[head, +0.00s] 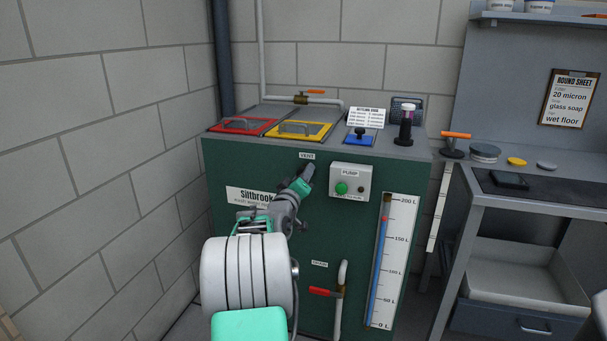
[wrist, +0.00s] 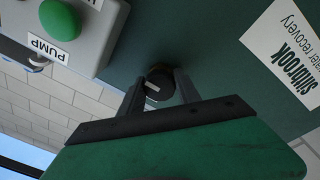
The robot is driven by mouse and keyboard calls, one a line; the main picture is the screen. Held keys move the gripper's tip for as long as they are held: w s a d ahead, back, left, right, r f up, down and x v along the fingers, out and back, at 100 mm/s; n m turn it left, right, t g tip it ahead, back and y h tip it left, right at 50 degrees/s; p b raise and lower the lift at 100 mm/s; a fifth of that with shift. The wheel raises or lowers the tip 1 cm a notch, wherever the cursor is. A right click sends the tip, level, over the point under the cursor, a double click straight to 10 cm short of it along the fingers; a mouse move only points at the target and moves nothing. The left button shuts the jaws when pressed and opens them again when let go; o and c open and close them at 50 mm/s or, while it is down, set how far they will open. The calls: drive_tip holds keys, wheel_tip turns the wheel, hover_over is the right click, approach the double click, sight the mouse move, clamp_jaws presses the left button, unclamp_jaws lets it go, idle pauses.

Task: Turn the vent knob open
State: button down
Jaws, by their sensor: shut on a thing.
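The vent knob (wrist: 158,88) is a small dark round knob with a pale pointer bar, on the green front panel of the tank (head: 240,170). In the head view it is hidden behind my gripper (head: 308,172), just below the VENT label (head: 307,156). In the wrist view my gripper (wrist: 160,88) has one dark finger on each side of the knob and is shut on it. The pale bar lies aslant in the wrist picture, which is turned almost upside down.
The pump box (head: 350,183) with its green button is close right of my gripper. A level gauge (head: 392,260) and the red-handled drain valve (head: 325,292) are lower. Red (head: 242,127) and yellow (head: 301,130) lids lie on top. A workbench (head: 540,200) stands at right.

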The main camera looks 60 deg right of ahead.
idle(0.3)
drive_tip(key=c, duration=0.9)
unclamp_jaws()
drive_tip(key=shift+a, duration=0.1)
drive_tip(key=a, duration=0.2)
drive_tip(key=s+a, duration=0.1)
drive_tip(key=a, duration=0.2)
drive_tip(key=a+p, duration=0.1)
drive_tip(key=a, duration=0.1)
drive_tip(key=shift+s+a+f, duration=0.15)
drive_tip(key=shift+a+f, duration=0.1)
drive_tip(key=shift+f, duration=0.15)
